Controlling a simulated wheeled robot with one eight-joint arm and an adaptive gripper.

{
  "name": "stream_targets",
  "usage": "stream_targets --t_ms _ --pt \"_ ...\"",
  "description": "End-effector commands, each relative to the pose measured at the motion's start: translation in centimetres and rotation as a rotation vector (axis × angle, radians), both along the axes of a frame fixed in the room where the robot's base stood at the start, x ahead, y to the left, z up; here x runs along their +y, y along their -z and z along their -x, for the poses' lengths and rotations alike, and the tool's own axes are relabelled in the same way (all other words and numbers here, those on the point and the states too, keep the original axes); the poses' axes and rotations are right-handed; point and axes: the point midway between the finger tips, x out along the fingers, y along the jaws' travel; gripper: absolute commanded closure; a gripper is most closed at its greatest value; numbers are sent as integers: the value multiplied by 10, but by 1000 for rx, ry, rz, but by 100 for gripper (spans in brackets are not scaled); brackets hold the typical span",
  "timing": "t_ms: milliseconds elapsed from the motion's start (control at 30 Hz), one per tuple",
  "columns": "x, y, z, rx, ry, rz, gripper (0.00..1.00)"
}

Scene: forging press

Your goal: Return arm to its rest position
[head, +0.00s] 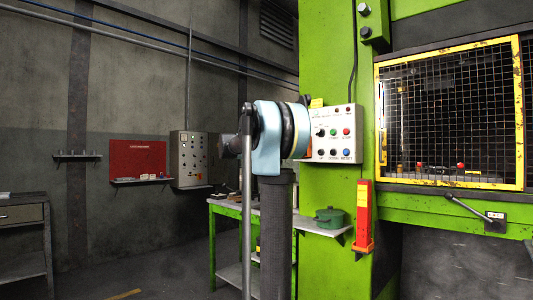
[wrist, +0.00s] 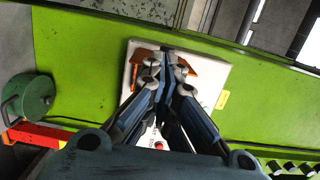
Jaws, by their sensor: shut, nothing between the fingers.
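My gripper (wrist: 168,58) shows in the wrist view with its two fingers together at the tips and nothing between them. It points toward a white control panel (wrist: 215,78) on the green press, and the fingers hide much of the panel's middle. Whether the tips touch the panel I cannot tell. In the head view my arm's light-blue joint (head: 268,138) stands in front of the panel's left edge, and the gripper itself is hidden there. The control panel (head: 347,122) shows several coloured buttons and knobs.
A green lidded pot (head: 330,218) sits on a small shelf beside a red-orange upright device (head: 363,215). A yellow-framed mesh guard (head: 447,110) covers the press opening at right. A green-legged bench (head: 226,207) stands behind my arm. Open floor shows at left.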

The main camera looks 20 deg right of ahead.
Motion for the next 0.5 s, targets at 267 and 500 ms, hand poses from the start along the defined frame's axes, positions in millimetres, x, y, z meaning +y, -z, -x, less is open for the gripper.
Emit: stream_targets --t_ms 267,500 --pt "17 0 4 0 9 0 100" --pt "22 -3 6 -1 -29 27 100"
